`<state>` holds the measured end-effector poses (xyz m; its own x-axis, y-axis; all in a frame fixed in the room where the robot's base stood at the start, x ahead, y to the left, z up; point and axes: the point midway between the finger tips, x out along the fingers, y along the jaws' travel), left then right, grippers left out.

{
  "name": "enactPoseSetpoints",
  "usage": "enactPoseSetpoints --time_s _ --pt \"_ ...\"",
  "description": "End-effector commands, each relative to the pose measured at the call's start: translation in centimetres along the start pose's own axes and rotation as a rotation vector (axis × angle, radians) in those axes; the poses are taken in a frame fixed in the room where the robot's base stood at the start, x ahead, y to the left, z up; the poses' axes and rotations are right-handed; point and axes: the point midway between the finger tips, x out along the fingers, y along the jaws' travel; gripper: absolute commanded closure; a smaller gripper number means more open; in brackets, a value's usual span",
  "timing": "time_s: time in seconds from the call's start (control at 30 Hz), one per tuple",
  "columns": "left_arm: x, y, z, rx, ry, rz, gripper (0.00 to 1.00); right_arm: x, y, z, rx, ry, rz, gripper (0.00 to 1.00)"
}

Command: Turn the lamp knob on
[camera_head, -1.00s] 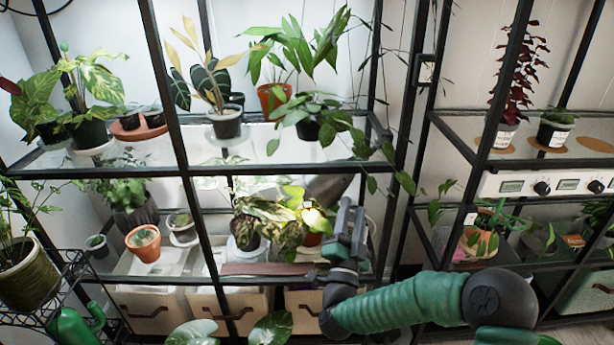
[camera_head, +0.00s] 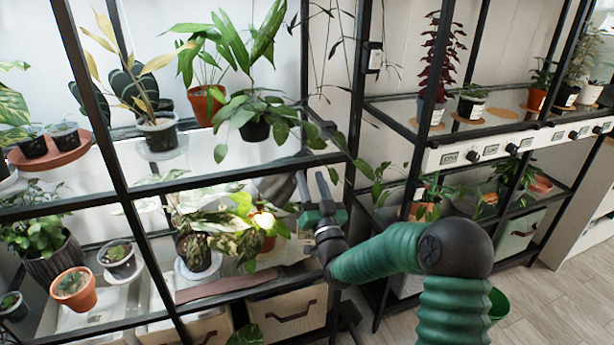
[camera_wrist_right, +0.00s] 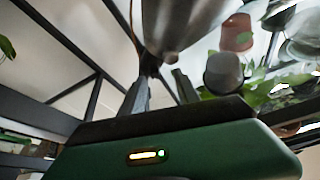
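A grey metal lamp shade (camera_head: 276,189) hangs among the leaves on the left rack's lower shelf, with its bulb (camera_head: 263,221) glowing. A white strip on the right rack carries displays and several black knobs, such as this knob (camera_head: 473,156); I cannot tell which is the lamp's. My right gripper (camera_head: 311,180) is just right of the shade, fingers up, apart and empty. The right wrist view shows the fingers (camera_wrist_right: 162,78) open, with the metal shade (camera_wrist_right: 180,25) large and close above them. My left gripper is not in view.
Rack posts stand close to my right arm, including the post (camera_head: 357,110) between the two racks. Potted plants crowd the left shelves. A wooden drawer (camera_head: 285,312) lies below. The wooden floor (camera_head: 555,310) at the lower right is mostly clear.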

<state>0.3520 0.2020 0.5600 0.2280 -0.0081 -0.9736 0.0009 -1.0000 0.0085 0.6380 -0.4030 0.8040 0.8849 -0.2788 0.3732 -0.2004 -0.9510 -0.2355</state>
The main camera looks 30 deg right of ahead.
Motion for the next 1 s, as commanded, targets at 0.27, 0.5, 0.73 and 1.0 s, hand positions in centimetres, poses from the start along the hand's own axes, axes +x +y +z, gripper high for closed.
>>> enactPoseSetpoints --time_s 0.27,0.5,0.73,1.0 --pt "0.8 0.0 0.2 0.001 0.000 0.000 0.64 3.2 0.1 0.0 -0.001 0.001 0.002 0.62" --pt "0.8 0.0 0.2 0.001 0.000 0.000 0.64 3.3 0.1 -0.1 -0.001 0.001 0.002 0.63" --pt "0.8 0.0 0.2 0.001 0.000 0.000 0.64 3.3 0.1 0.0 0.000 0.000 0.002 0.93" --pt "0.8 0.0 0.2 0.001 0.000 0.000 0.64 3.3 0.1 0.0 0.001 0.000 0.003 1.00"
